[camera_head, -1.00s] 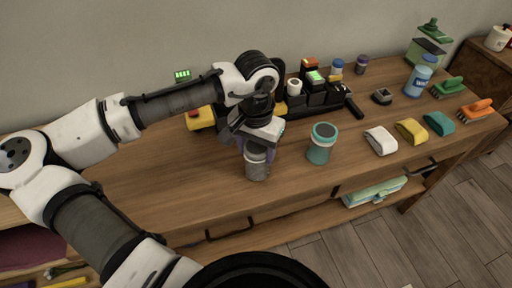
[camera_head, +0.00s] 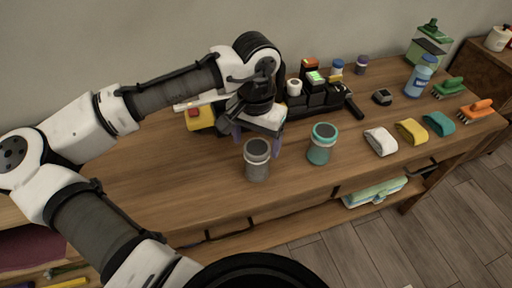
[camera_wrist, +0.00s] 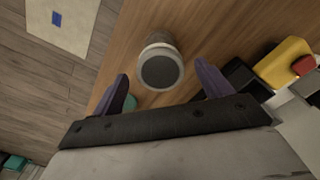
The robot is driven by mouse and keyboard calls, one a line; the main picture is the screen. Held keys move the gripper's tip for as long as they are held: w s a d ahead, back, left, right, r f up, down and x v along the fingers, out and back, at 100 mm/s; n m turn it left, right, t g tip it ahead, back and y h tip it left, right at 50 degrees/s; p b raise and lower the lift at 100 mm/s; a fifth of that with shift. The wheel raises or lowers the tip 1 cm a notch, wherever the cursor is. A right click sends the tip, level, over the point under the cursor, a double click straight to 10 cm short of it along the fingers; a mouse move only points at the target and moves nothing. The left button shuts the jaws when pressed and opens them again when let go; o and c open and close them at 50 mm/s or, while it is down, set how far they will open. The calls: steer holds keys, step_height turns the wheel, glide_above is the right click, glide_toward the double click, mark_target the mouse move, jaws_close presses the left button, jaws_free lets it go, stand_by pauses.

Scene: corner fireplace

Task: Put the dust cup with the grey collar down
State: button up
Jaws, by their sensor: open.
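The dust cup with the grey collar (camera_head: 257,160) stands upright on the wooden workbench (camera_head: 180,195), near its front edge. In the wrist view the same cup (camera_wrist: 160,66) shows its dark round top, just beyond and between my fingertips. My gripper (camera_head: 257,140) is open and empty, behind and above the cup in the head view. Its two purple fingers (camera_wrist: 162,78) are spread in the wrist view, apart from the cup. A teal-collared dust cup (camera_head: 321,143) stands to the right; a bit of teal shows behind the left finger in the wrist view.
Behind my gripper are a yellow box with a red button (camera_head: 199,117) and a black rack of parts (camera_head: 318,98). White (camera_head: 380,141), yellow (camera_head: 411,131) and teal pads lie to the right, with a blue bottle (camera_head: 420,77) and brushes. Bench left of the cup is clear.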

step_height(320, 180, up, 9)
steer(key=shift+f, duration=0.15)
